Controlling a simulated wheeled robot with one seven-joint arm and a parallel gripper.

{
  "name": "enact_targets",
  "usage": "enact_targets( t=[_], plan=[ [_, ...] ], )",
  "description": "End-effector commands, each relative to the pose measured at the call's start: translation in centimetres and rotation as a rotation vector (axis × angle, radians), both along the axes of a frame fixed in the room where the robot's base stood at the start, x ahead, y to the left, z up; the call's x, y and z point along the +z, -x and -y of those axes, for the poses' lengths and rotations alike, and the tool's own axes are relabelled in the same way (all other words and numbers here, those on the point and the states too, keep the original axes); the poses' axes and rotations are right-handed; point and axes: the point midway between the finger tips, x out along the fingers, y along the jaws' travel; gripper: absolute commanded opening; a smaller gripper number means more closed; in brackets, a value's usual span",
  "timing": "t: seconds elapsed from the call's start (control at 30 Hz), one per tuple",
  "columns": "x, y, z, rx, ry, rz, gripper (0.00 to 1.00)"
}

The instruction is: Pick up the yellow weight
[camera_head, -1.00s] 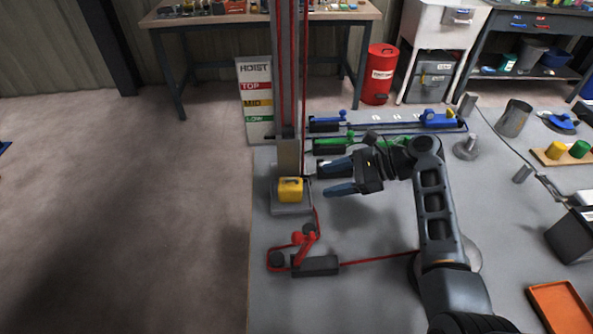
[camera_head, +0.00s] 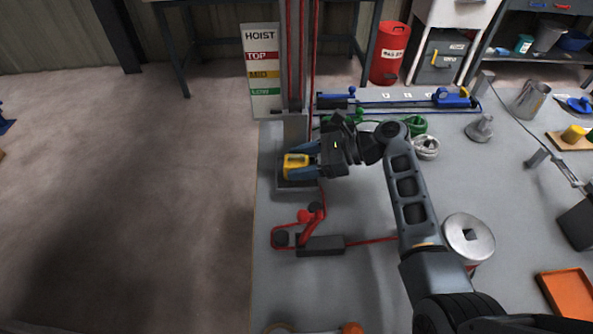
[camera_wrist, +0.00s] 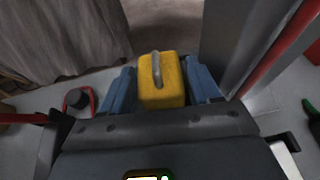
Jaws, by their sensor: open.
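The yellow weight (camera_head: 296,165) is a small block with a grey handle on top. It sits on the grey hoist platform (camera_head: 298,184) at the foot of the hoist column. My gripper (camera_head: 298,160) is at the weight with its blue fingers on either side of it. In the wrist view the weight (camera_wrist: 161,82) stands between the two open fingers (camera_wrist: 162,88), its handle facing up toward the camera. Whether either finger touches it I cannot tell.
The hoist column (camera_head: 293,60) with a red rope rises just behind the platform. A red lever fitting (camera_head: 311,222) with a black block (camera_head: 321,246) lies in front. A HOIST sign (camera_head: 262,72) stands behind.

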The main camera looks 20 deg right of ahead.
Motion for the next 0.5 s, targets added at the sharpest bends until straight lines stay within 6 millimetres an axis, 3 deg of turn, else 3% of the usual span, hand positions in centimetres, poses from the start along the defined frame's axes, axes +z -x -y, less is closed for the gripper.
enact_targets(
  t=[0.03,0.23,0.5],
  plan=[
    [-0.9,-0.3,-0.6,0.002,0.001,0.001,0.62],
    [-1.3,-1.1,-2.1,0.002,0.002,0.001,0.62],
    [-1.1,-1.3,-2.4,0.0,0.001,0.0,0.62]
  ],
)
